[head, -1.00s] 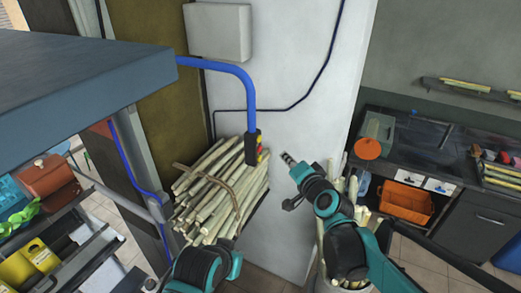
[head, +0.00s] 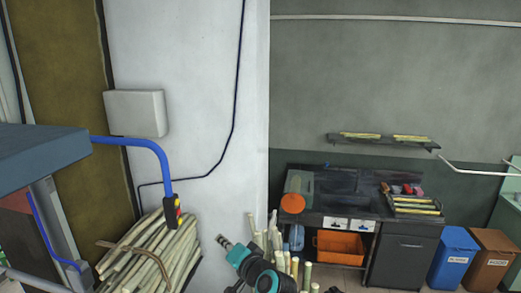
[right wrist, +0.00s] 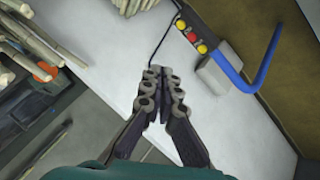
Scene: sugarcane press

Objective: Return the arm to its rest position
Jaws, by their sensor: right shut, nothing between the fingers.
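My right gripper (head: 224,243) shows at the bottom of the head view, in front of the white wall and apart from everything around it. In the right wrist view its fingers (right wrist: 161,78) are together with nothing between them. A control box with red and yellow buttons (head: 172,212) hangs at the end of a blue bent pipe (head: 140,142), to the left of the gripper. The box also shows in the right wrist view (right wrist: 191,36), beyond the fingertips. My left gripper is not in view.
Bundled cane (head: 150,250) stands at the lower left and more stalks (head: 284,255) stand just right of my right gripper. A dark counter (head: 345,205) is at the back right, with blue (head: 453,257) and brown (head: 490,260) bins beside it. A grey tabletop (head: 40,155) juts in at left.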

